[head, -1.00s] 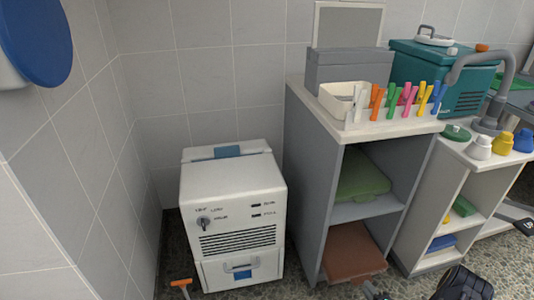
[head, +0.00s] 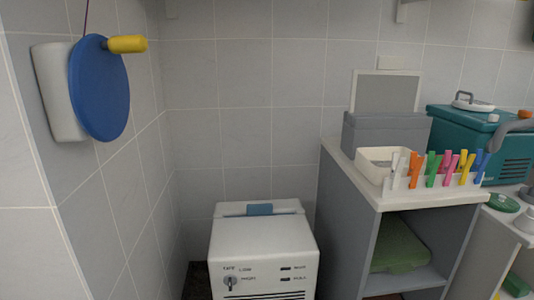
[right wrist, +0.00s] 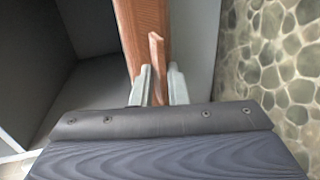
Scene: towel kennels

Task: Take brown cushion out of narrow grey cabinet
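The narrow grey cabinet (head: 345,210) stands right of the white machine in the head view. Its upper compartment holds a green cushion (head: 400,247). The lower compartment is almost wholly below the picture. In the right wrist view the brown cushion (right wrist: 144,25) is seen edge-on beside a grey panel. My right gripper (right wrist: 160,86) has its fingers on either side of a thin brown part of the cushion and looks shut on it. My left gripper is not in view.
A white machine (head: 262,250) stands left of the cabinet. A tray (head: 385,165), coloured pegs and a grey box (head: 385,135) sit on the cabinet top. A blue disc (head: 98,88) hangs on the left wall. Stone-patterned floor (right wrist: 275,50) shows at the right in the wrist view.

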